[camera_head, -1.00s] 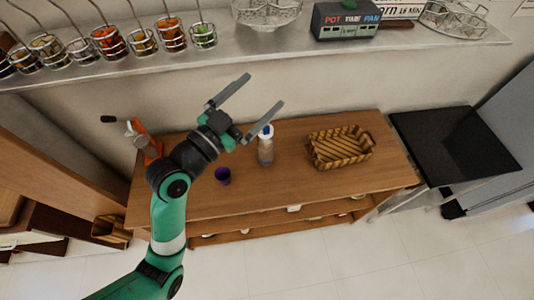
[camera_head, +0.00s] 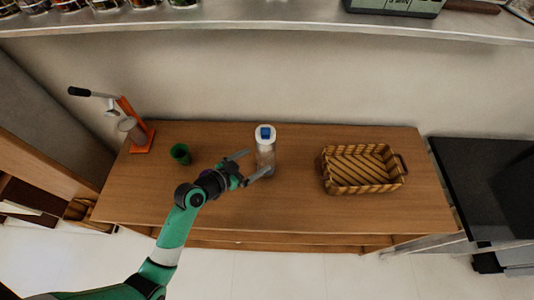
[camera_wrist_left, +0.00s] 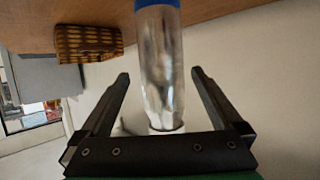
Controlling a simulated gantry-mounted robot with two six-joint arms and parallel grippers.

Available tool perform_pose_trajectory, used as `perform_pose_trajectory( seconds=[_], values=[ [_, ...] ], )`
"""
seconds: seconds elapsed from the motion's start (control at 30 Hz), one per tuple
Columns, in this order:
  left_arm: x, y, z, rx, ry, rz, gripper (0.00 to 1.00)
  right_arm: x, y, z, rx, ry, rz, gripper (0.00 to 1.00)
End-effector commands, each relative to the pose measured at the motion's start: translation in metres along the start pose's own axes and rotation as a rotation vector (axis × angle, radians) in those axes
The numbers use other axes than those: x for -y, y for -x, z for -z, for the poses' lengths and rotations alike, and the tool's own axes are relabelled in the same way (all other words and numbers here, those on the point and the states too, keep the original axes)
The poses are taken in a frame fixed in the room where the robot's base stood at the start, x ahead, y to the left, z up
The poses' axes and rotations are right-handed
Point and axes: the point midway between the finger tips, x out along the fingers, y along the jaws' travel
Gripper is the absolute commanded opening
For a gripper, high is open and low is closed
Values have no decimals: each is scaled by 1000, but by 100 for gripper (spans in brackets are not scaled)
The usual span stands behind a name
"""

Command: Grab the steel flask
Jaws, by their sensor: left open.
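The steel flask (camera_head: 265,156) stands upright on the wooden table, with a white top and a blue cap. My left gripper (camera_head: 257,164) is open at its lower part, with one finger on each side of it. In the left wrist view the flask (camera_wrist_left: 160,65) shows as a shiny grey cylinder with a blue end at the top, between the open fingers (camera_wrist_left: 160,76). A gap shows on both sides, so the fingers seem not to touch it. My right gripper is not in view.
A green cup (camera_head: 180,153) stands left of the flask. An orange hand press (camera_head: 135,125) is at the far left. A wicker basket (camera_head: 362,170) is to the right, also in the left wrist view (camera_wrist_left: 88,43). A metal shelf (camera_head: 240,20) runs above.

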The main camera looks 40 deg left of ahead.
Motion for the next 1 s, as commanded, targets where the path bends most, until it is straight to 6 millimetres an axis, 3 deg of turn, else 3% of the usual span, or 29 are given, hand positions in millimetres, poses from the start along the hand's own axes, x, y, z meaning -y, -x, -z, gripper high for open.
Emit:
perform_pose_trajectory(
  seconds=[0.27,0.53,0.8,1.0],
  values=[
    [0,-16,1,-1,0,0,100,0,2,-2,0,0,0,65],
    [2,-58,4,0,-1,0,100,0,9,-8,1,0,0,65],
    [3,-62,5,0,0,2,100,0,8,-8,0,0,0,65],
    [3,-62,5,0,0,2,64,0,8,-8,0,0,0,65]
  ],
)
